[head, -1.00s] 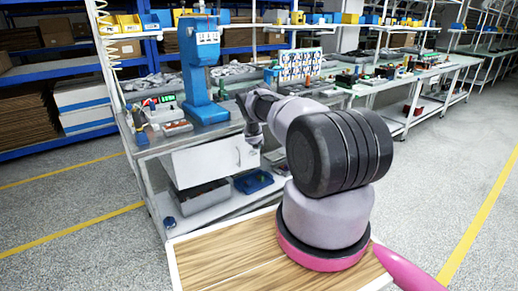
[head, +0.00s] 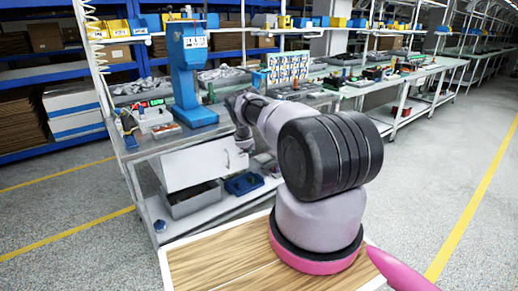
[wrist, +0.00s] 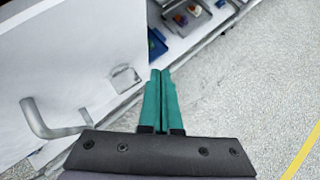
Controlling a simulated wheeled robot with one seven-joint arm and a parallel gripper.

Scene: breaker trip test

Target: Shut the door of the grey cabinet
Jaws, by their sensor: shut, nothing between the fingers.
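The cabinet's door (head: 190,165) is a pale grey panel under the bench top, with a bar handle (head: 228,159) near its right end. It appears to stand open, but its hinge and the cabinet body are hard to make out. In the wrist view the door (wrist: 70,50) fills the left side, with its curved handle (wrist: 42,122) at lower left. My gripper (wrist: 161,74) has its green fingers together and empty, just right of the door's edge; contact cannot be told. In the head view my gripper (head: 244,140) is by the door's right end, fingertips unclear.
A grey bin (head: 190,200) and a blue tray (head: 243,184) sit on the lower shelf under the door. A blue press (head: 190,75) stands on the bench top. Bare floor (wrist: 255,90) lies to the right in the wrist view.

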